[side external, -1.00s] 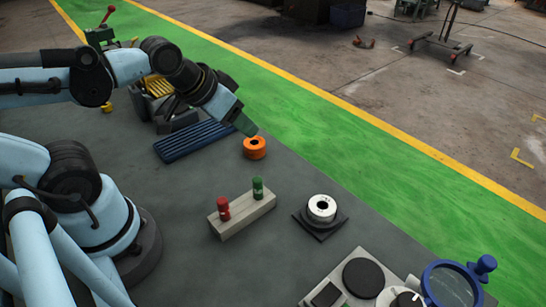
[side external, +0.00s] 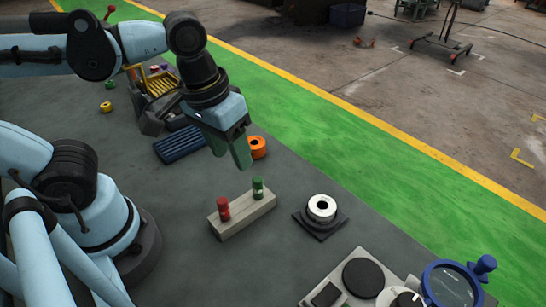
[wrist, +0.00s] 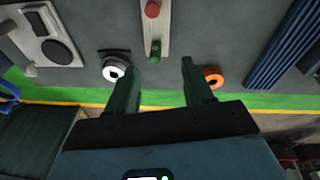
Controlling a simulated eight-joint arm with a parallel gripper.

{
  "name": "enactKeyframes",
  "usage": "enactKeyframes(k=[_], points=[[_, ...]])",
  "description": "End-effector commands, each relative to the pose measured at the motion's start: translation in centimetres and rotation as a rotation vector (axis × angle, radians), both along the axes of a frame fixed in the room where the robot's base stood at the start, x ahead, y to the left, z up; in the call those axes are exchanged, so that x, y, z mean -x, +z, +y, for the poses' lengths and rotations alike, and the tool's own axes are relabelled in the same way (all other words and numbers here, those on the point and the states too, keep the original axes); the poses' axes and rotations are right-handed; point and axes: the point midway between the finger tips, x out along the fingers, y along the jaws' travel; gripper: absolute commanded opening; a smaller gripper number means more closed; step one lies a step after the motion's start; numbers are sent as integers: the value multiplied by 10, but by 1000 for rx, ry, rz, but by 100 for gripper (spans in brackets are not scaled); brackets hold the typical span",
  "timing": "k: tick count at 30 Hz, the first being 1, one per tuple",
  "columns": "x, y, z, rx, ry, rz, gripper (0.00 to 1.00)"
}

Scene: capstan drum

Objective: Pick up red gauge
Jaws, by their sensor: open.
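The red gauge (side external: 223,208) stands upright in the near-left end of a pale grey block (side external: 243,217). It also shows at the top of the wrist view (wrist: 152,10). A green gauge (side external: 258,188) stands in the other end of the block, and in the wrist view (wrist: 155,50) it lies between the red gauge and my fingers. My gripper (side external: 231,158) is open and empty, pointing down above and behind the block. Its two green fingers are apart in the wrist view (wrist: 158,68).
An orange ring (side external: 257,147) lies behind the block, beside my gripper. A white ring on a dark square base (side external: 321,210) is to the right. A blue ribbed tray (side external: 180,146) is at left. A panel with dark discs (side external: 363,277) is at front right.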

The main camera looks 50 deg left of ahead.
Motion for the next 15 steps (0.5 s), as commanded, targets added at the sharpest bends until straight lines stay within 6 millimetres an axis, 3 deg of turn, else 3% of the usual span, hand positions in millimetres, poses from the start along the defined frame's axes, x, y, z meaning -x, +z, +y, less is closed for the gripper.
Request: enactKeyframes(k=[3, 7, 15], points=[[22, 8, -13, -24, 45, 122, 51], [33, 10, -16, -44, 77, 178, 51], [34, -20, -16, -45, 83, 182, 51]])
